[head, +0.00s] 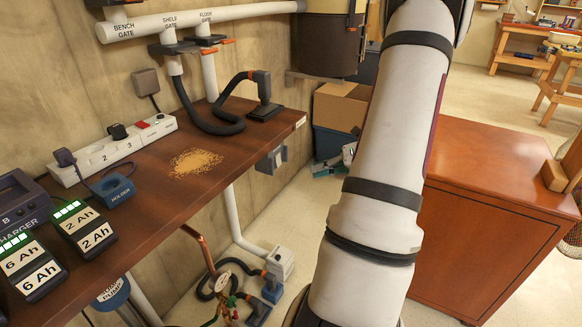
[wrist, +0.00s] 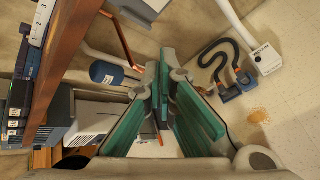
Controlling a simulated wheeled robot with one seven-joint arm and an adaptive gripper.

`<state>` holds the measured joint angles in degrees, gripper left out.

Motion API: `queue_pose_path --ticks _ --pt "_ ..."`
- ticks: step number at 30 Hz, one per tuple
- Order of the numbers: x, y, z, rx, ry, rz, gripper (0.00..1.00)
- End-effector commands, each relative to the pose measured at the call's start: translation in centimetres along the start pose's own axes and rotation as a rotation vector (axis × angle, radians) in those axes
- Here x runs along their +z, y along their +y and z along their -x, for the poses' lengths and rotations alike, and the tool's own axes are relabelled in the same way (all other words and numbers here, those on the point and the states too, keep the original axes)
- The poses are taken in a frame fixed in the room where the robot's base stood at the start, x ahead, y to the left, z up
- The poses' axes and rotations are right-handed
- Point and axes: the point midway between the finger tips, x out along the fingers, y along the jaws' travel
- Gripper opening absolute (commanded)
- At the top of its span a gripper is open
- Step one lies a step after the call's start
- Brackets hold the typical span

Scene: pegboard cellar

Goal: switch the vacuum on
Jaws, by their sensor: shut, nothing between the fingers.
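What looks like the vacuum is a dark brown drum (head: 322,42) at the top of the head view, cut off by the frame. I cannot make out a power switch on the drum. A black hose with a flat nozzle (head: 264,108) lies on the bench. My gripper (wrist: 163,88) shows only in the wrist view, its teal fingers shut and empty. It is below bench height, apart from the things around it. In the head view my arm covers the area right of the drum.
The bench (head: 150,205) holds a sawdust patch (head: 195,162), a power strip (head: 112,150) and battery chargers. A grey box (head: 271,160) is under its edge. On the floor, a white box (wrist: 265,60) has a hose and blue nozzle. A reddish cabinet (head: 490,220) stands right.

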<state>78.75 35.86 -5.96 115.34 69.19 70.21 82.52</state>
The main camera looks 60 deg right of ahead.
Motion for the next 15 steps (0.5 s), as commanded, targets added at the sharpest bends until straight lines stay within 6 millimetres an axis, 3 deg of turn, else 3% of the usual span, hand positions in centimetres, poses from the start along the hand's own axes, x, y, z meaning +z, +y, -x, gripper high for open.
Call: queue_pose_path --ticks 6,15 --pt "-1.4 -2.6 0.3 0.212 -0.191 -0.467 0.00" --pt "-1.7 -4.0 1.1 0.344 -0.297 -0.701 0.00"
